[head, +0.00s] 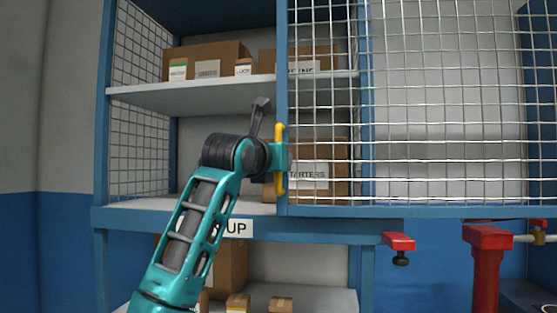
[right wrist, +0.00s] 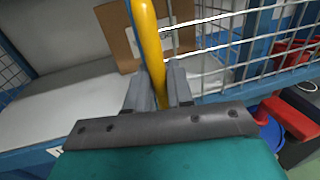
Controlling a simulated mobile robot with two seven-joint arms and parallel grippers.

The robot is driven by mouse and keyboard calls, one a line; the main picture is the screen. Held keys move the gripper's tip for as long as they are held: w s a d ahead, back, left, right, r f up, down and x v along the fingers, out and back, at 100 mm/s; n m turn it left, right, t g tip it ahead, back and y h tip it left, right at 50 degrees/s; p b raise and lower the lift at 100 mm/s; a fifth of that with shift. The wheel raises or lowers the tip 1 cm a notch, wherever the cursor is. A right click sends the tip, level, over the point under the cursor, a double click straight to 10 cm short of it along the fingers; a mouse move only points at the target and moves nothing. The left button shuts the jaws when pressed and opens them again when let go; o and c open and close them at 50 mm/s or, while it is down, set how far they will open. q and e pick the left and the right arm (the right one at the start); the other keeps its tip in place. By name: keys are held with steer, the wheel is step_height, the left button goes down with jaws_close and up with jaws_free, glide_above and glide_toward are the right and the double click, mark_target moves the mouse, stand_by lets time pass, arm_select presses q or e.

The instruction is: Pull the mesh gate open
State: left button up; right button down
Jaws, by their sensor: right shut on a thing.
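The mesh gate (head: 430,110) has a blue frame and wire grid. It stands across the right part of the shelf unit and reaches past the unit's right post; the left part of the shelves is uncovered. A yellow upright handle (head: 280,185) is on the gate's left frame post. My right gripper (head: 275,160) is at the handle. In the right wrist view, the grey fingers of my right gripper (right wrist: 158,88) are shut around the yellow handle (right wrist: 146,35). My left gripper is not in view.
Cardboard boxes (head: 210,58) stand on the upper shelf (head: 200,96); a box labelled starters (head: 325,165) sits behind the mesh. More boxes stand below. A red clamp-like part (head: 398,241) and a red post (head: 487,265) are at the lower right. The lower-level shelf surface (right wrist: 70,105) is bare at left.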

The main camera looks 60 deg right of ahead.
steer(key=c, duration=1.1)
jaws_free()
steer(key=shift+c, duration=0.2)
arm_select(q)
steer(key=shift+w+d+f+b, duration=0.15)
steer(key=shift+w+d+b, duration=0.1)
steer(key=shift+b, duration=0.35)
arm_select(e)
steer(key=s+a, duration=0.2)
steer(key=a, duration=1)
steer(key=shift+s+a, duration=0.25)
steer(key=shift+a, duration=0.05)
